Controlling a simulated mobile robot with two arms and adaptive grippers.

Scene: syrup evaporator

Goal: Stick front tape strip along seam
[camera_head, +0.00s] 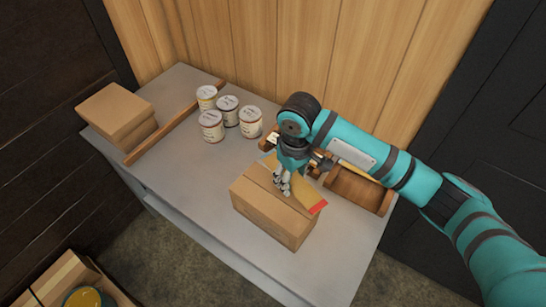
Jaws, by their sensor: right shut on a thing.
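A closed cardboard box (264,223) stands on the grey table, with a seam line running along its top. My right gripper (283,188) points down at the top of the box and is shut on a tan tape strip (309,196). The strip has a red end at its right, by the box's right edge. The gripper hides part of the strip and of the seam, and I cannot tell how much of the strip touches the box. My left gripper is not in view.
The grey table (190,165) has free room left of the box. Several labelled cans (211,125) stand at the back. A wooden strip (170,125) and flat stacked cardboard (117,112) lie at left. A wooden holder (355,190) stands right of the box. An open carton (62,283) is lower left.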

